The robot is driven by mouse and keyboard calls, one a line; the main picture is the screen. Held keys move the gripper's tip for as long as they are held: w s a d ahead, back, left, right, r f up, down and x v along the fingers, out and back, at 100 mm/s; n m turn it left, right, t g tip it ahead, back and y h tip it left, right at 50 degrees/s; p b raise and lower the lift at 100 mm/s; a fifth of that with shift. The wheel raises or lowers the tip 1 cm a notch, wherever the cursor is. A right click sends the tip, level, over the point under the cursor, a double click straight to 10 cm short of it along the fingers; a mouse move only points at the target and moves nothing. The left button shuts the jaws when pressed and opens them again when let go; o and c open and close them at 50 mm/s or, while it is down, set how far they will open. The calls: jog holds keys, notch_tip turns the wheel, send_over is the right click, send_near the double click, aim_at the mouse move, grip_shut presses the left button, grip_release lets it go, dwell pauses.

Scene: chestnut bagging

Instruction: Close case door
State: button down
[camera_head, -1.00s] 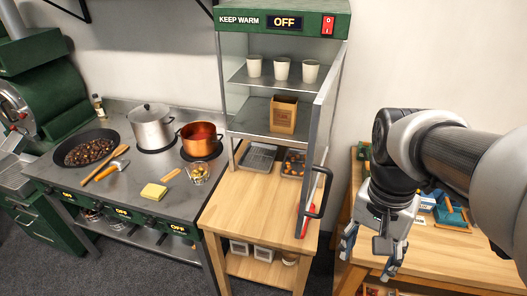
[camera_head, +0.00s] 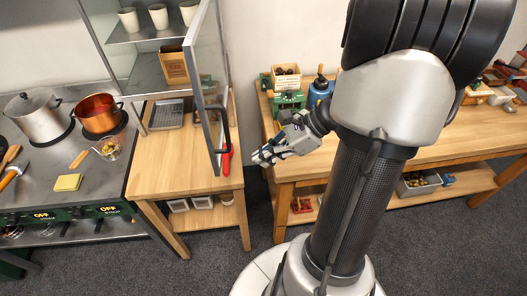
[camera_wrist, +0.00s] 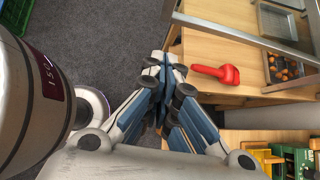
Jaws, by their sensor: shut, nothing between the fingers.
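The warming case (camera_head: 144,52) has a tall glass door (camera_head: 206,85) that stands open. The door juts out toward the front from the case's right side, with a dark bar handle (camera_head: 222,130) on its right face. My gripper (camera_head: 262,157) is to the right of the door's lower part, apart from the handle, pointing left. In the wrist view my gripper (camera_wrist: 166,64) has its fingers together with nothing between them. A grey metal bar (camera_wrist: 235,36), which looks like part of the door frame, crosses the upper right there.
A red object (camera_head: 227,160) lies on the wooden table (camera_head: 185,178) by the door; it also shows beside my fingertips in the wrist view (camera_wrist: 216,74). A second wooden bench (camera_head: 305,168) with a green device (camera_head: 288,103) stands to the right. A floor gap separates the tables.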

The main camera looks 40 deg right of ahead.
jog(key=w+a+f+b, duration=0.2)
jog(key=w+a+f, duration=0.2)
jog(key=w+a, duration=0.1)
jog(key=shift+w+a+f, duration=0.15)
jog(key=shift+w+a, duration=0.05)
jog(key=shift+a, duration=0.45)
